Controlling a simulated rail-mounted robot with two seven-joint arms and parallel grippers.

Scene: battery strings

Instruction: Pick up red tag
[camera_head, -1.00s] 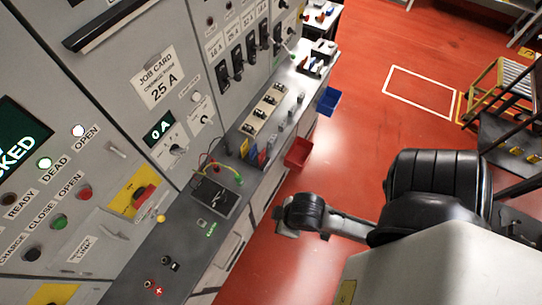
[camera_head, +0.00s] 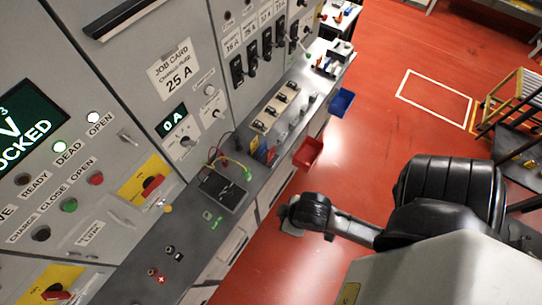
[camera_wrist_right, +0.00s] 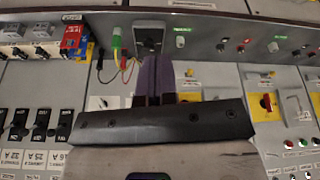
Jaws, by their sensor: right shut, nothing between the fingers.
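A small red tag (camera_head: 271,157) stands on the grey bench in the head view, beside a blue tag (camera_head: 262,153) and a yellow tag (camera_head: 254,145). In the right wrist view the red tag (camera_wrist_right: 72,19) shows at the upper left, with the blue tag (camera_wrist_right: 70,43) against it and yellow behind. My right gripper (camera_wrist_right: 155,62) is shut and empty in the wrist view, apart from the tags and to their right. In the head view my right wrist hangs over the floor in front of the bench, its fingers mostly hidden. My left gripper is not in view.
A black meter box (camera_head: 222,190) with leads and a green plug (camera_head: 247,175) lies near the tags. A red bin (camera_head: 308,152) and a blue bin (camera_head: 341,101) hang on the bench front. The panel wall (camera_head: 215,90) rises behind.

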